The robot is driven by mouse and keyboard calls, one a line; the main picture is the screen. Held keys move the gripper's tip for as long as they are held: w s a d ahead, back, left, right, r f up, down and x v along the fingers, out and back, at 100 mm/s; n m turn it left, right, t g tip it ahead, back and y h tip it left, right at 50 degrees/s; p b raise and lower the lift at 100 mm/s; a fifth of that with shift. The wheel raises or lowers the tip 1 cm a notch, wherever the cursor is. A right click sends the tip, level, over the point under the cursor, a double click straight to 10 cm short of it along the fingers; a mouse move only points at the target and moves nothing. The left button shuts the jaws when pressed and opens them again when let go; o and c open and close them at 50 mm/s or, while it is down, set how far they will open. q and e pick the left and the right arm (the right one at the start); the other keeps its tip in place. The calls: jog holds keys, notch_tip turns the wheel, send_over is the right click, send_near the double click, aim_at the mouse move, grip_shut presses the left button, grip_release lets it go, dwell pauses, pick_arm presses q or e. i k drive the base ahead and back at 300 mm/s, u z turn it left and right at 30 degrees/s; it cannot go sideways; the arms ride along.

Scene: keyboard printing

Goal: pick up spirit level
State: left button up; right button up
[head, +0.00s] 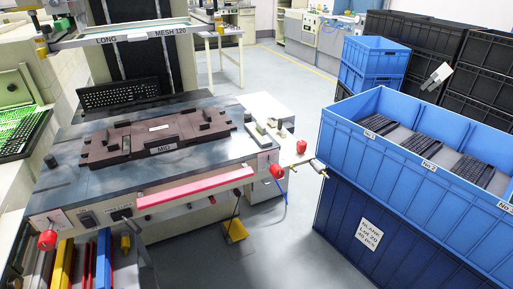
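I cannot make out a spirit level for certain. A long yellow bar (62,265) stands among coloured bars at the lower left, below the table's front edge; its markings are too small to tell. A pink-red bar (195,188) runs along the front of the printing table (60,195).
A brown fixture (160,136) marked MID lies on the table, with a black keyboard (118,94) behind it. Red knobs (47,240) are at the front corners. A blue crate (345,140) holding keyboards stands at the right. Grey floor (275,235) lies between, with a yellow pedal (236,230).

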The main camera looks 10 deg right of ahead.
aim_at(258, 130)
jog(key=z, duration=1.2)
jog(key=i, duration=0.7)
jog(key=u, duration=2.35)
